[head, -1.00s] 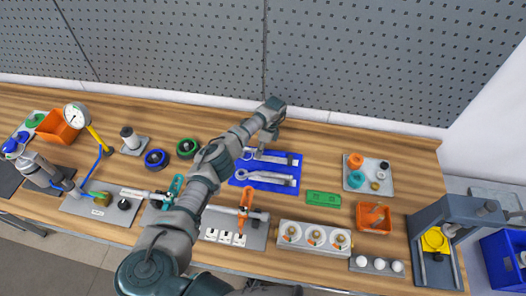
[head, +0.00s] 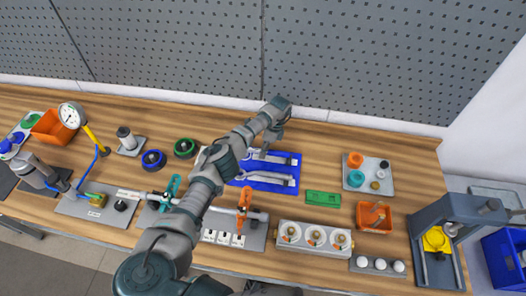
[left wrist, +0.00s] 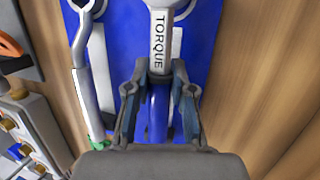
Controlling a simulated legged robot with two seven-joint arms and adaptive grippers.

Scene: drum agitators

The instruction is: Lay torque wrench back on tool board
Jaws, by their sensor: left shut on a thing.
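The torque wrench (left wrist: 159,38), with a grey shaft lettered TORQUE and a blue handle, lies between the fingers of my left gripper (left wrist: 159,104) in the left wrist view. The gripper is shut on its handle. The wrench is over the blue tool board (left wrist: 206,28), which has white patches; whether it touches the board I cannot tell. In the head view my left gripper (head: 268,140) is at the back part of the tool board (head: 243,184), and its arm hides the board's left edge. A second wrench (left wrist: 86,60) lies left of the torque wrench. My right gripper is not in view.
A green block (head: 323,199) and an orange bin (head: 374,217) are right of the board. A grey tray (head: 358,186) holds small parts. Bare wood lies behind and right of the board.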

